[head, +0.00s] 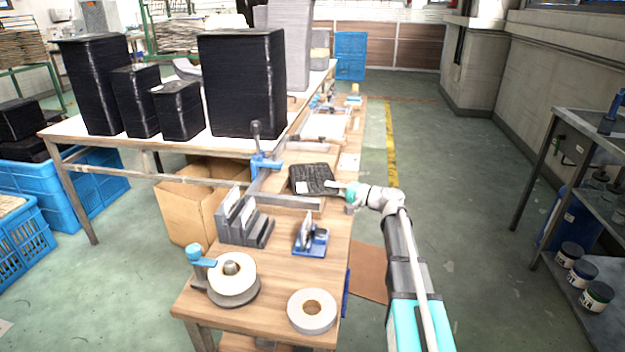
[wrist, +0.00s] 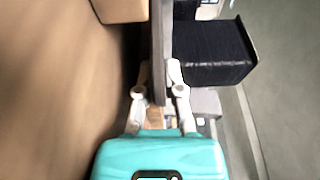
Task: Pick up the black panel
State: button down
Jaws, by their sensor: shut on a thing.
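The black panel (head: 312,179) is a thin dark sheet with a small white label, over the wooden workbench beside the metal frame. My gripper (head: 338,185) is at its right edge in the head view, shut on it. In the wrist view the panel (wrist: 162,45) shows nearly edge-on as a dark narrow strip between the two pale fingers of my gripper (wrist: 160,88). I cannot tell whether the panel touches the bench or is just above it.
A metal frame with a blue clamp (head: 264,163) is left of the panel. A grey slotted block (head: 242,222), a small blue fixture (head: 311,240) and tape rolls (head: 312,311) stand nearer on the bench. Tall black stacks (head: 241,85) stand on a white table behind.

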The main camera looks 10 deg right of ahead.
jog(key=shift+r, duration=0.1)
dwell(0.3)
notch_tip(320, 180, up, 3)
jog(key=p, duration=0.3)
jog(key=s+d+r+p, duration=0.2)
jog(key=s+r+p, duration=0.7)
jog(key=s, duration=0.4)
jog(key=shift+s+r+p, duration=0.4)
jog(key=shift+p, duration=0.15)
jog(key=shift+s, duration=0.1)
